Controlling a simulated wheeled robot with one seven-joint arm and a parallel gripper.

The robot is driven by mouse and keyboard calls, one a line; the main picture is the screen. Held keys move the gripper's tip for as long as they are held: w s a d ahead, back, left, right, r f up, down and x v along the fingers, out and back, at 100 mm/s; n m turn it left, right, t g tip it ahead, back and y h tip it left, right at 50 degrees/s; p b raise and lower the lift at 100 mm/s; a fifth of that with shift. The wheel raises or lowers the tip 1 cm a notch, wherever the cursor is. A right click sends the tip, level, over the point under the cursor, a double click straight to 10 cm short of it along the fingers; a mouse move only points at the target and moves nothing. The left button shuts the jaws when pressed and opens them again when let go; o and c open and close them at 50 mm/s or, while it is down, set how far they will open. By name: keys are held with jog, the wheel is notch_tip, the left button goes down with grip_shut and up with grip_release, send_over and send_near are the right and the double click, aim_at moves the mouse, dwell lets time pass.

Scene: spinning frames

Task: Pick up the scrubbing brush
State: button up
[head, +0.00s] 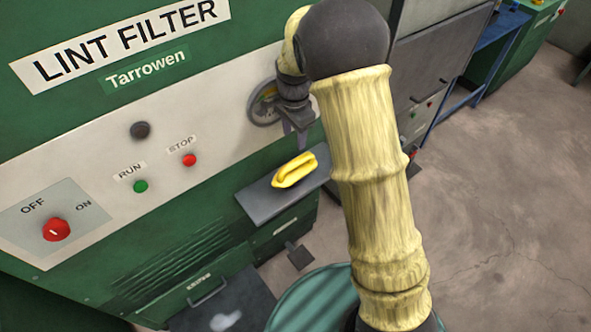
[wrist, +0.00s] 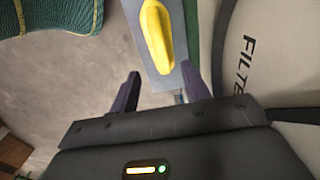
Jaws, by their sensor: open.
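The scrubbing brush (head: 294,170) is yellow with a raised handle. It lies on a grey shelf (head: 262,203) that juts from the front of the green lint filter machine. In the wrist view the brush (wrist: 157,36) lies on the shelf, beyond the fingertips and roughly between their lines. My gripper (head: 303,140) is above the brush in the head view and apart from it. In the wrist view my gripper (wrist: 163,82) has its two dark fingers spread with nothing between them. The brush's underside is hidden.
The lint filter machine (head: 90,105) stands close behind the shelf, with a round gauge (head: 263,103) by my wrist. Its red stop button (head: 189,160), green run button (head: 141,187) and red switch (head: 56,229) are to the left. Open floor (head: 510,190) lies to the right.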

aim_at(297, 161)
notch_tip(297, 161, down, 8)
jog(key=shift+r+p, duration=0.2)
jog(key=shift+p, duration=0.15)
jog(key=f, duration=0.3)
jog(key=f+p, duration=0.1)
jog(key=f, duration=0.1)
jog(key=shift+w+d+f, duration=0.1)
jog(key=shift+w+d, duration=0.05)
jog(key=shift+d, duration=0.2)
grip_shut()
